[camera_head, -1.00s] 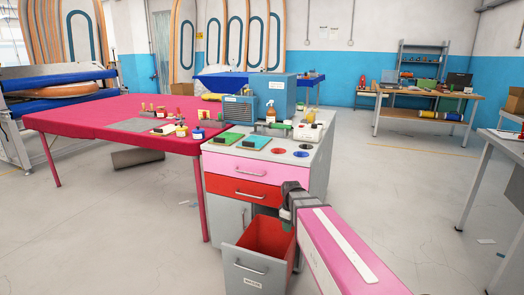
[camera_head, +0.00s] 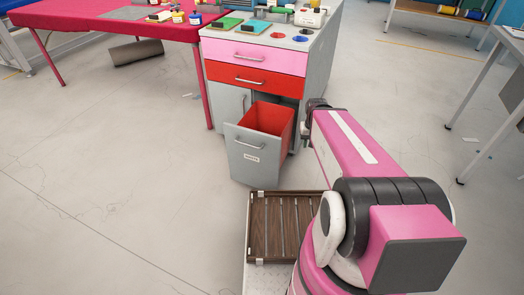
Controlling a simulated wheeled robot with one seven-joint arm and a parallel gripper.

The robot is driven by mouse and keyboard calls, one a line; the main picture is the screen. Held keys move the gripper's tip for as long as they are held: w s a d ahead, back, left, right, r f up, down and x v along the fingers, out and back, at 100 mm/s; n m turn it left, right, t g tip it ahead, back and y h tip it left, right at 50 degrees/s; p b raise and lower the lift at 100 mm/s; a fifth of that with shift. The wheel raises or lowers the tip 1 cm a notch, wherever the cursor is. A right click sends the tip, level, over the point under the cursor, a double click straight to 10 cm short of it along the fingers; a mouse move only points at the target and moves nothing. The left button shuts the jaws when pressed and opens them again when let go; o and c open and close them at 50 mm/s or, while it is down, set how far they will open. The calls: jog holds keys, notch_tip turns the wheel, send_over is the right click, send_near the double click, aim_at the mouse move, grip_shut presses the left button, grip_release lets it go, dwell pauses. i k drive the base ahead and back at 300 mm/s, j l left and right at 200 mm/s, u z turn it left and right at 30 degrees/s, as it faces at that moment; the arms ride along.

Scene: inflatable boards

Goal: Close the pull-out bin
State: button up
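The pull-out bin (camera_head: 246,152) is at the lower front of the grey cabinet and is pulled out. Its grey front panel has a metal handle (camera_head: 249,143) and a small white label. The red inside of the bin (camera_head: 266,119) shows and looks empty where visible. My pink arm reaches forward from the lower right, with its dark far end (camera_head: 317,104) just right of the bin and cabinet. My gripper's fingers cannot be made out, so whether it is open or shut does not show.
The cabinet has a pink drawer (camera_head: 256,58) and a red drawer (camera_head: 256,79), both shut. A red-covered table (camera_head: 110,14) stands to the left, with a grey roll (camera_head: 137,52) beneath it. A metal-legged table (camera_head: 484,115) is at the right. Floor left of the bin is clear.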

aim_at(263, 143)
jog(key=k+l, duration=0.2)
jog(key=k, duration=0.2)
jog(key=k+l, duration=0.2)
jog(key=k, duration=0.25)
